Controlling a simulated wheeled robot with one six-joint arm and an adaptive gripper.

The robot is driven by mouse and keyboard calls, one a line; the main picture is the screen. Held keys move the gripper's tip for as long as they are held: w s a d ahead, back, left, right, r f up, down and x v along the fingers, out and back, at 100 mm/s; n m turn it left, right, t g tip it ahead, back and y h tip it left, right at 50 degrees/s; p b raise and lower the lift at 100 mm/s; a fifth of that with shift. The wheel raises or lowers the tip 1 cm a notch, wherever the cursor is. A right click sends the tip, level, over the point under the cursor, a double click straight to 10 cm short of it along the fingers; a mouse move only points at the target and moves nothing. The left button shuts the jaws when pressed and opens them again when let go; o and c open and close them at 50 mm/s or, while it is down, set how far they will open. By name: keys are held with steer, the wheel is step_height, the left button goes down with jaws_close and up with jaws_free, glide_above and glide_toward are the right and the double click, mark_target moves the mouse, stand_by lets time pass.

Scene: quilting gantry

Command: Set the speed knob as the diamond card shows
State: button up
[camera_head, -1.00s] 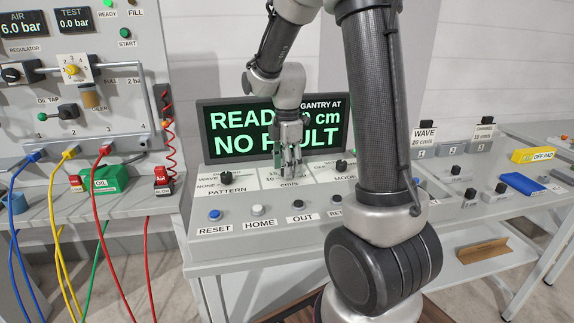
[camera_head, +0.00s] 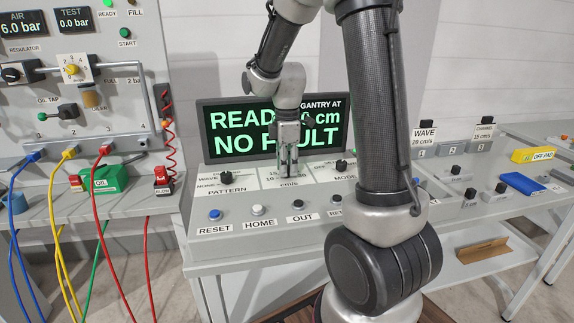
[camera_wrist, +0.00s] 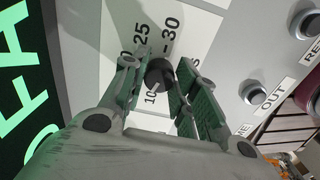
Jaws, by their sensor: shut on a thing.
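The dark round speed knob (camera_wrist: 159,74) sits on a white dial plate in the wrist view, with 25, 30 and 10 readable around it. A pale mark shows on its lower edge near the 10; I cannot tell its exact setting. My gripper (camera_wrist: 160,82) has its green-padded fingers on either side of the knob and is shut on it. In the head view my gripper (camera_head: 289,170) points down at the cm/s dial and hides the knob. I see no diamond card; one card reads WAVE (camera_head: 424,135) and one CHANNEL (camera_head: 486,127), with small cm/s figures.
The pattern knob (camera_head: 225,178) and mode knob (camera_head: 341,166) flank the speed dial. Buttons such as RESET (camera_head: 214,215), HOME (camera_head: 257,210) and OUT (camera_head: 298,204) line the front. The screen (camera_head: 230,130) stands close behind, reading NO FAULT. My arm hides part of the console's right.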

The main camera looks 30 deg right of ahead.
steer(key=m, duration=0.5)
steer(key=shift+m, duration=0.3)
steer(key=m, duration=0.6)
steer(key=shift+a, duration=0.1)
steer(key=m, duration=0.6)
steer(key=shift+m, duration=0.3)
steer(key=m, duration=0.5)
steer(key=shift+a, duration=0.1)
steer(key=shift+m, duration=0.3)
steer(key=o, duration=1)
steer(key=shift+r, duration=0.1)
